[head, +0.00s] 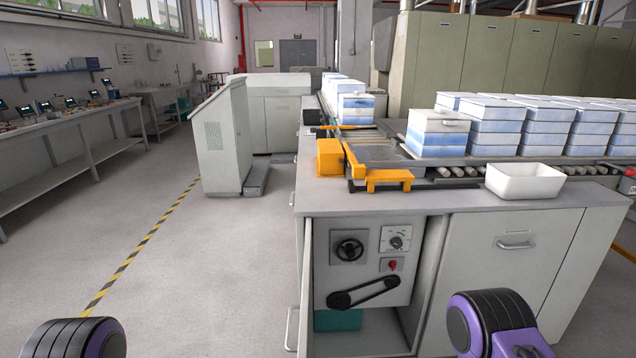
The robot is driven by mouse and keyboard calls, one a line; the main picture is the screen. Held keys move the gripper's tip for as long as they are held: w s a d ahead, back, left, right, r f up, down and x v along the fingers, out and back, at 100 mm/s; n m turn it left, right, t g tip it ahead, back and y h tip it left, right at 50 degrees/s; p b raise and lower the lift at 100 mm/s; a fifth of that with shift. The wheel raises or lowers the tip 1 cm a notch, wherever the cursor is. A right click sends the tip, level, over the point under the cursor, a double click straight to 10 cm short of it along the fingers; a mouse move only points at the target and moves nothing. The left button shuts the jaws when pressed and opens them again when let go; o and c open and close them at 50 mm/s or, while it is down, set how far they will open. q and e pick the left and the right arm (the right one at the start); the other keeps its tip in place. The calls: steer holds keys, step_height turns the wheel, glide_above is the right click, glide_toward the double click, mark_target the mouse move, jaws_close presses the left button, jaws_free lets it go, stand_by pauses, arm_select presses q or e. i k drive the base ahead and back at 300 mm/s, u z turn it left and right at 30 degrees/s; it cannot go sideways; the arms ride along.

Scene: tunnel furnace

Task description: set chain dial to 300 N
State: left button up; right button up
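A small dial (397,239) with a dark knob on a white plate is at the upper right of the grey control panel (325,265), inside the open cabinet below the conveyor. Its scale and pointer are too small to read. A black handwheel (350,250) is to its left. A red button (393,265) is just below it. A black chain or belt loop (363,291) runs across the lower panel. Neither gripper shows; only purple and black parts of my arms are at the bottom left and bottom right, apart from the panel.
The cabinet door (303,285) stands open at the left of the panel. A closed door with a handle (515,245) is to the right. A white bin (525,181) and an orange bracket (388,179) are on top. The floor at left is clear.

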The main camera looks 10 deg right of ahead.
mark_target(396, 242)
steer(key=u, duration=0.25)
steer(key=k, duration=0.35)
steer(key=z, duration=1.75)
steer(key=i, duration=1.25)
steer(key=u, duration=0.1)
